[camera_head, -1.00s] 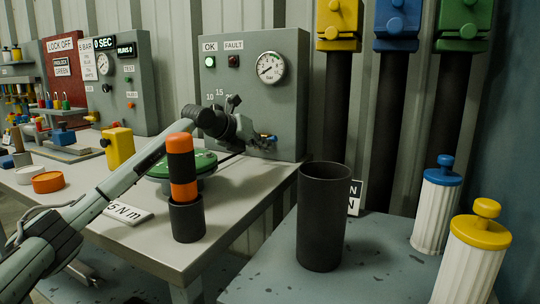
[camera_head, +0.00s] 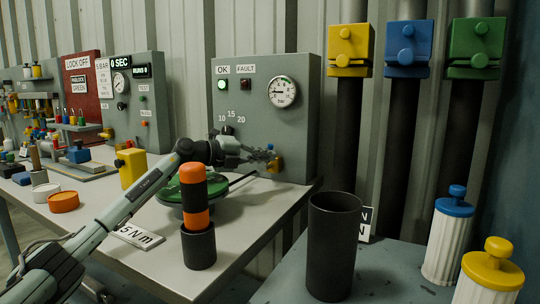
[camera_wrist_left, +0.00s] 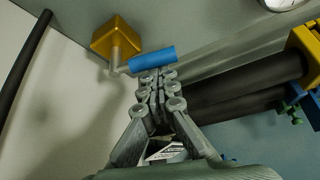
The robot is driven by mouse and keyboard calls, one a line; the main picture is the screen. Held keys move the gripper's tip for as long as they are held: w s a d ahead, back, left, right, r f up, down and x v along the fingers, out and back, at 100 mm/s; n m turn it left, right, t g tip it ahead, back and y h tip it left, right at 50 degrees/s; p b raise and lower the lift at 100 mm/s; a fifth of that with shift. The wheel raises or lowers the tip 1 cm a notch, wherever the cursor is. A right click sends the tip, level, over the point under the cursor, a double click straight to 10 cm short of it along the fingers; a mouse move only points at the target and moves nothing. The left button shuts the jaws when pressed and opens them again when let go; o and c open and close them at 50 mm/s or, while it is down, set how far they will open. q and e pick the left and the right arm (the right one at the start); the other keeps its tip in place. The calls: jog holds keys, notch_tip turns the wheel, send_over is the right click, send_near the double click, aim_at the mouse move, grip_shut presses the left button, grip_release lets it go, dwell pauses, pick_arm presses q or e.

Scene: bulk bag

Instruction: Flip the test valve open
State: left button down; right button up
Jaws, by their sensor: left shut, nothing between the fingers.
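The test valve is a brass block (camera_wrist_left: 115,38) with a metal stem and a blue lever (camera_wrist_left: 152,60) in the left wrist view. In the head view its brass body (camera_head: 275,165) sits low on the front of the grey gauge panel (camera_head: 245,125). My left gripper (camera_head: 262,155) is at the valve, shut and empty. In the left wrist view its fingertips (camera_wrist_left: 156,80) are right at the blue lever, partly in front of it; I cannot tell whether they touch. The lever slants slightly across that view. My right gripper is in neither view.
An orange-and-black cylinder stands in a black cup (camera_head: 199,248) beside my left forearm, before a green round object (camera_head: 172,192). A tall black tube (camera_head: 332,250) stands front right.

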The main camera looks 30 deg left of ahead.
pick_arm(q)
jog(key=shift+a+r+n+t+p, duration=0.2)
jog(key=shift+a+n+t+p, duration=0.15)
jog(key=shift+a+n, duration=0.2)
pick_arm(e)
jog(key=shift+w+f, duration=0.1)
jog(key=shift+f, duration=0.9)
pick_arm(q)
jog(key=shift+a, duration=0.1)
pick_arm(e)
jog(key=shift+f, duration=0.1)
pick_arm(q)
jog(key=shift+s, duration=0.1)
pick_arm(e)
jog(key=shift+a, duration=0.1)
pick_arm(q)
jog(key=v, duration=1.2)
jog(key=shift+h, duration=0.3)
jog(key=shift+a+f, duration=0.1)
